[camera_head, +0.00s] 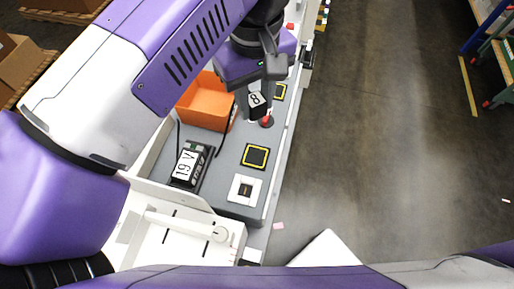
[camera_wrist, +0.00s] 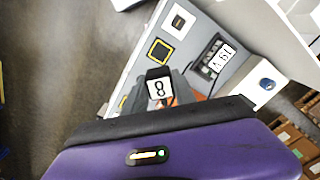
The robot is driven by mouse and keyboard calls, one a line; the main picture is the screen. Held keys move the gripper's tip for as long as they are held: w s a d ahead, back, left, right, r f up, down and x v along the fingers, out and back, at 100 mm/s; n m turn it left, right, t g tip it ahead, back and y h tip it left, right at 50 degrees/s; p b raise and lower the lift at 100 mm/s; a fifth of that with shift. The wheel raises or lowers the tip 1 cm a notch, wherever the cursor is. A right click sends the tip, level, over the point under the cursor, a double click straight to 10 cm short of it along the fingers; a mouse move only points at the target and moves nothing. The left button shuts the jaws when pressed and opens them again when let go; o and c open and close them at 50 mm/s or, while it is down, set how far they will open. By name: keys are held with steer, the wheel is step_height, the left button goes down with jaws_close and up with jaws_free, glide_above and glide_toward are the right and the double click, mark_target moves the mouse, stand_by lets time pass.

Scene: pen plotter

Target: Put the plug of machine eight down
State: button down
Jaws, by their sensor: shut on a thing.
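The plug (camera_head: 257,101) is a small dark block with a white label reading 8. My gripper (camera_head: 258,88) is shut on it and holds it over the grey bench top, close to a red-topped button. In the wrist view the plug (camera_wrist: 158,88) shows between the fingers of my gripper (camera_wrist: 160,80), label facing the camera. I cannot tell from these views how high the plug hangs above the surface.
A yellow-edged black square (camera_head: 255,156) and a white socket plate (camera_head: 244,190) are nearer. Open floor (camera_head: 380,130) lies to the right.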

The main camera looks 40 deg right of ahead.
step_height(320, 180, down, 18)
steer(key=b, duration=0.4)
steer(key=shift+f+b, duration=0.15)
steer(key=shift+b, duration=0.2)
steer(key=shift+f+b, duration=0.2)
steer(key=shift+b, duration=0.2)
steer(key=c, duration=1)
jaws_free()
steer(key=shift+r, duration=0.15)
steer(key=shift+r+p, duration=0.2)
steer(key=shift+p, duration=0.3)
step_height(320, 180, up, 12)
steer(key=shift+f+b, duration=0.15)
steer(key=shift+b, duration=0.75)
